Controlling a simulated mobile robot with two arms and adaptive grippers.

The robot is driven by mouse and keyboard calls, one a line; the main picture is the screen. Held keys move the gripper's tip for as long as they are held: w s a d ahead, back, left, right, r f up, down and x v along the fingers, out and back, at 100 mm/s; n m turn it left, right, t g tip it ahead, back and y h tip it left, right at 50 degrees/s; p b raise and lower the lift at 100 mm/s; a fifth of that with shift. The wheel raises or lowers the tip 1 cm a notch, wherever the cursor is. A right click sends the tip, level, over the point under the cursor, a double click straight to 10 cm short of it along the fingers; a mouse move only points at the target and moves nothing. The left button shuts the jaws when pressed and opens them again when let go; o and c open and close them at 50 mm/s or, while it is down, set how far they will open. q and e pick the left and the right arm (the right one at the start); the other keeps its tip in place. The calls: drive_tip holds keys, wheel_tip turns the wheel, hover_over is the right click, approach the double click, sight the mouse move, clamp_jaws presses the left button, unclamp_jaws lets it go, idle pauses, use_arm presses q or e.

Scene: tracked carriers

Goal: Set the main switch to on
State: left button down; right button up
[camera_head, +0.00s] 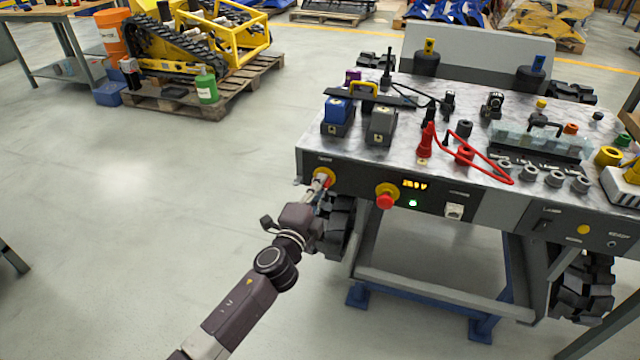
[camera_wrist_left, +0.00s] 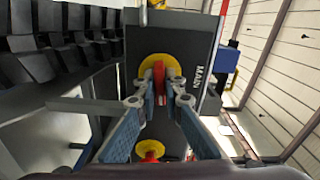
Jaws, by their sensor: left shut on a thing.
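The main switch (camera_head: 328,175) is a red handle on a yellow disc at the left end of the carrier's front panel. In the left wrist view the red handle (camera_wrist_left: 158,73) stands upright in the picture, beside the sideways "MAIN" label. My left gripper (camera_head: 319,185) reaches it from the front, and in the wrist view its two fingertips (camera_wrist_left: 158,98) are closed on the handle's sides. The amber display (camera_head: 414,184) and a green lamp (camera_head: 412,203) on the panel are lit. My right gripper is not in view.
A red stop button (camera_head: 385,201) on a yellow ring sits right of the switch; it also shows in the wrist view (camera_wrist_left: 151,150). A grey socket (camera_head: 454,211) is farther right. The metal top (camera_head: 340,150) holds blocks, cables and connectors.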

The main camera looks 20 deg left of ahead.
use_arm(q)
drive_tip(key=shift+m, duration=0.7)
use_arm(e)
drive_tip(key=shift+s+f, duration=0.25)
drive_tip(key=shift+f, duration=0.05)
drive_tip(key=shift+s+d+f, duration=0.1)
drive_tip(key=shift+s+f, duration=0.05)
use_arm(q)
drive_tip(key=c, duration=2)
unclamp_jaws()
drive_tip(key=shift+c, duration=0.2)
drive_tip(key=shift+s, duration=0.15)
drive_tip(key=s, duration=1.1)
drive_tip(key=shift+s+a, duration=0.15)
drive_tip(key=shift+s, duration=0.2)
